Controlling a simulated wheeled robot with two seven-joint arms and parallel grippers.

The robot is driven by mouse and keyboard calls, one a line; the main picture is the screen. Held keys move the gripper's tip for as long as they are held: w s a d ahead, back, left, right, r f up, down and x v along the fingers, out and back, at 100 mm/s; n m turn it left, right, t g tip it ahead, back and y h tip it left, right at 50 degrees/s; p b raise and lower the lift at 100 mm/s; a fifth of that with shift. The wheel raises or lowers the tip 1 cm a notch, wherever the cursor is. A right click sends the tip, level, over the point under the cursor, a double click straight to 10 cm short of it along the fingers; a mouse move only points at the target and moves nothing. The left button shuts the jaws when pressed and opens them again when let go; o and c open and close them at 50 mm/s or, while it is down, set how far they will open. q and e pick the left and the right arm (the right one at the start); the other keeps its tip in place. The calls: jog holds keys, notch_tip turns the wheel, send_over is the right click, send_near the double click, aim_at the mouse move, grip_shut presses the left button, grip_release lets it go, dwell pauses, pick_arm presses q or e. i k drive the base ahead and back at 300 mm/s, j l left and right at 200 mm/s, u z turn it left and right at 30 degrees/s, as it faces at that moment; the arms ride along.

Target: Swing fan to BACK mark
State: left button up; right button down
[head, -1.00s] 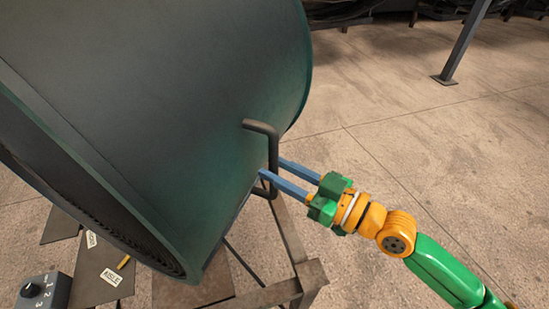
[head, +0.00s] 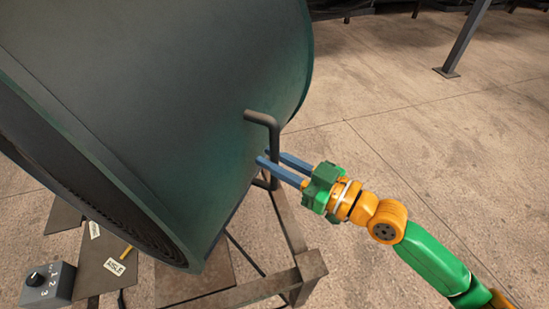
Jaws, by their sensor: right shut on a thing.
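The fan (head: 170,90) is a big dark green drum that fills the upper left of the head view, its grille (head: 85,190) facing the lower left. A bent dark handle (head: 264,119) stands out from its right side. My right gripper (head: 276,161) is shut on the handle, its blue fingers on either side of the bar. Among the plates on the floor, one label (head: 115,267) reads AISLE. A second small label (head: 94,230) is too small to read. I see no BACK mark that I can make out. My left gripper is not in view.
A brown metal stand (head: 285,277) supports the fan from below. A grey box with a knob and numbers (head: 47,284) sits at the lower left. A dark post (head: 463,40) stands at the upper right. The concrete floor on the right is open.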

aim_at(152, 119)
jog(key=k+j+z, duration=0.2)
jog(key=j, duration=0.15)
jog(key=j+z, duration=0.2)
jog(key=j, duration=0.15)
jog(key=k+j+z, duration=0.35)
jog(key=j, duration=0.35)
jog(key=k+j+z, duration=0.15)
jog(key=j, duration=0.3)
jog(key=k+j+z, duration=0.35)
jog(key=k+j, duration=0.25)
jog(key=j, duration=0.2)
jog(key=k+j, duration=0.1)
jog(key=j, duration=0.35)
jog(key=k+j+z, duration=0.1)
jog(key=j, duration=0.35)
